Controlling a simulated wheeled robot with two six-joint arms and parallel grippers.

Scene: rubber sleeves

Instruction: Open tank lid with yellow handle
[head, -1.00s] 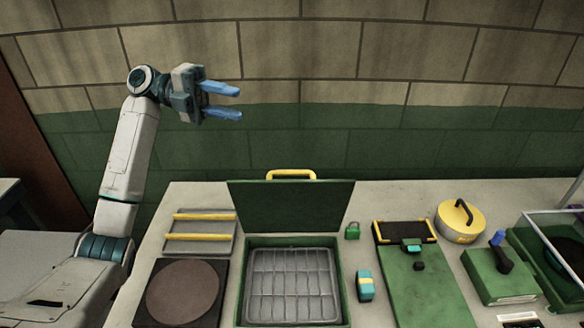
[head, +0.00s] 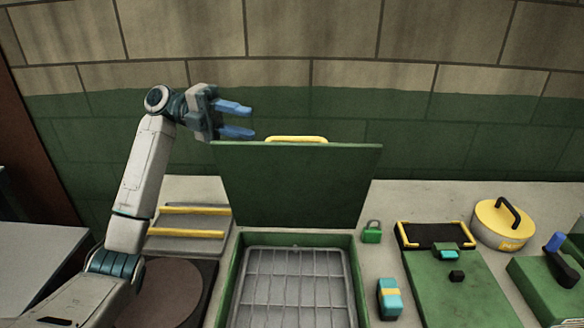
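The green tank (head: 230,290) stands at the bottom middle of the head view. Its green lid (head: 297,185) is raised, standing nearly upright at the tank's back edge. The yellow handle (head: 297,139) shows above the lid's top edge. A grey wire rack (head: 292,285) shows inside the tank. My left gripper (head: 243,120) is raised at the left of the handle, above the lid's upper left corner. Its two blue fingers are apart and nothing is between them. My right gripper is not in view.
A tray with yellow bars (head: 190,233) and a dark plate with a round brown disc (head: 165,290) lie left of the tank. To the right are a green padlock (head: 372,233), a teal and yellow block (head: 389,298), a green board (head: 460,290) and a yellow round lid (head: 497,222).

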